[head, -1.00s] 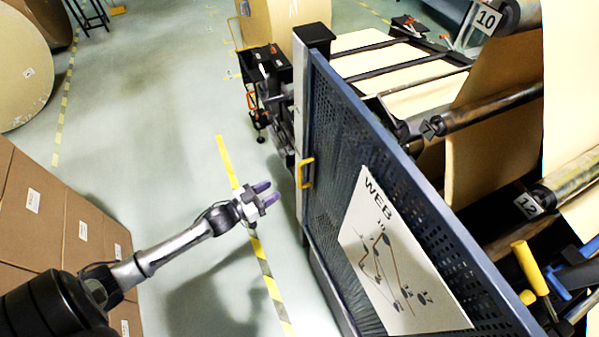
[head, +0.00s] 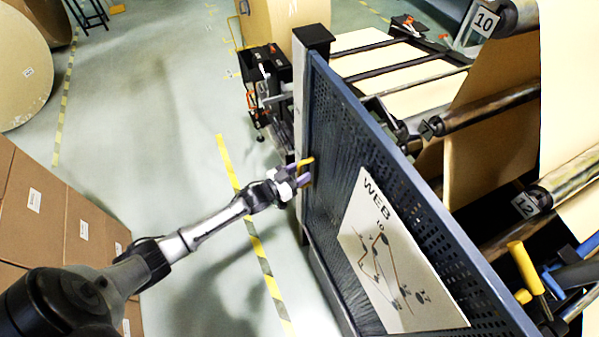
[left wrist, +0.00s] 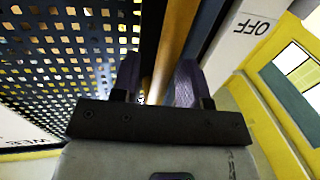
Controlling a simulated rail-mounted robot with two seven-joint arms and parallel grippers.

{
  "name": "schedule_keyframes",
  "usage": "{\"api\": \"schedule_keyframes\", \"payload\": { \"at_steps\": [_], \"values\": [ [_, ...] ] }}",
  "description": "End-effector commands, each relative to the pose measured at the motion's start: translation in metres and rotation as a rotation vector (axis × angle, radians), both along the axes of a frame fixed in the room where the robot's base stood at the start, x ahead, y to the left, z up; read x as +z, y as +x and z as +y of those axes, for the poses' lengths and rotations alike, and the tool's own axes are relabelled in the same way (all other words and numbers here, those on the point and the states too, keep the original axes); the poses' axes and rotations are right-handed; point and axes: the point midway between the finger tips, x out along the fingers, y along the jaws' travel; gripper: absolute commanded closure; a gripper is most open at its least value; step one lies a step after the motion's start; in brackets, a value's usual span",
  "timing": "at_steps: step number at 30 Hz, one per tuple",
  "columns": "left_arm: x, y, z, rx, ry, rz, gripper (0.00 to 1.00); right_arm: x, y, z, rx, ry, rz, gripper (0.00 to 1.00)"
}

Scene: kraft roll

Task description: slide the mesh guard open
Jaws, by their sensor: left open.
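The mesh guard (head: 333,150) is a dark blue perforated panel standing along the machine, with a WEB diagram sign on it. Its yellow handle (head: 306,161) is near the guard's left edge by the grey post. My left gripper (head: 300,176) is at the handle, its purple fingers open. In the left wrist view the open fingers (left wrist: 160,80) lie either side of the yellow-orange handle bar (left wrist: 174,45), with the perforated mesh (left wrist: 60,50) at the left. I cannot tell whether a finger touches the bar. My right gripper is not in view.
Machine rollers (head: 490,108) and brown paper web lie behind the guard. Stacked cardboard boxes (head: 50,215) stand at the left, with a large roll (head: 22,70) beyond. A dark machine unit (head: 262,75) stands past the post. The floor between boxes and guard is clear.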

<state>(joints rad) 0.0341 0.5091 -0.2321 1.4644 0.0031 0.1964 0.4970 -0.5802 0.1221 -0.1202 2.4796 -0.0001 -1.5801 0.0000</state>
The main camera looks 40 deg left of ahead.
Motion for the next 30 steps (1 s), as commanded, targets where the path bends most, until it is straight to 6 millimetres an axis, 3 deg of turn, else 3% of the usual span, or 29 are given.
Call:
{"api": "schedule_keyframes", "payload": {
  "at_steps": [5, 18, 30],
  "values": [
    [-0.0002, -0.0001, -0.0001, 0.000, -0.001, 0.000, 0.59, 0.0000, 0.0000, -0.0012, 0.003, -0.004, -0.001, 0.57],
    [-0.0001, -0.0003, 0.0000, 0.000, -0.001, 0.000, 1.00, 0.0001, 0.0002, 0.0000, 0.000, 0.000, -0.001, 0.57],
    [0.0004, -0.0009, -0.0041, -0.002, -0.001, 0.000, 1.00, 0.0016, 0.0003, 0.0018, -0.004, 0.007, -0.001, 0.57]
  ]
}}
